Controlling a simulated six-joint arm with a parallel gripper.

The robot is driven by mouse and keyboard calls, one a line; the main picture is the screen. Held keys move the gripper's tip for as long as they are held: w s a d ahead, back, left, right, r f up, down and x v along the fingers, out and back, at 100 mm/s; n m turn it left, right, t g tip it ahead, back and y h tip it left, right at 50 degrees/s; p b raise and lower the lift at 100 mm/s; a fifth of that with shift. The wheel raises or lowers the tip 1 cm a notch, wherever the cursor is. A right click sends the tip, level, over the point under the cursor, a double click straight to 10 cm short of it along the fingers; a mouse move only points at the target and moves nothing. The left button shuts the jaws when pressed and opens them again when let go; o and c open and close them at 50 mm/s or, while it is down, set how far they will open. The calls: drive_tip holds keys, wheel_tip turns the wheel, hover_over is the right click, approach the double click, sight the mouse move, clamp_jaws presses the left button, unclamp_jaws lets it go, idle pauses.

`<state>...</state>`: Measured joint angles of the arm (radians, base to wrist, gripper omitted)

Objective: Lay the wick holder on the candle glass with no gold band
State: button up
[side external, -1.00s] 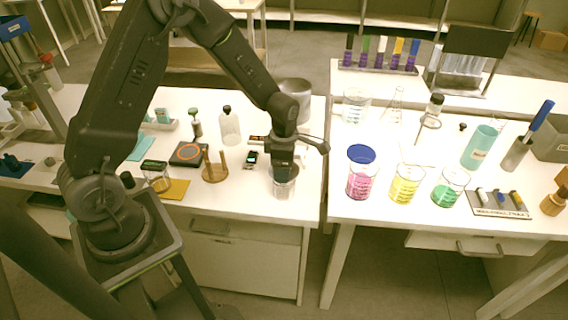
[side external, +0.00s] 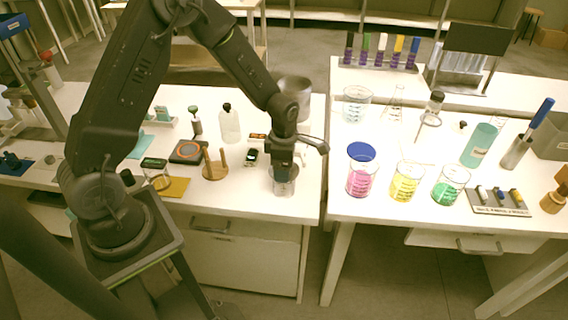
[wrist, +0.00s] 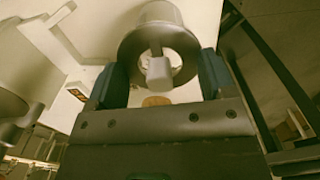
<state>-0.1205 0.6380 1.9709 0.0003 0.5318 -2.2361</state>
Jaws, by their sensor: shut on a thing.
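My gripper (side external: 284,163) points down over a clear candle glass (side external: 284,186) near the front edge of the left table. In the wrist view its two dark fingers (wrist: 158,85) stand either side of a dark ring (wrist: 128,48) with a pale block (wrist: 158,70) at its middle, which I take for the wick holder. The gripper is shut on it. Whether it touches the glass is hidden by the fingers. No gold band shows on this glass.
A metal pot (side external: 296,92) stands close behind my gripper. A wooden stand with pegs (side external: 215,172), a small dark device (side external: 251,157) and a black plate with an orange ring (side external: 188,151) lie to the left. A gap separates the right table, with its coloured beakers (side external: 362,180).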

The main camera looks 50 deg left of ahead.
drive_tip(key=o, duration=0.9)
drive_tip(key=shift+r, duration=0.1)
drive_tip(key=shift+r, duration=3.4)
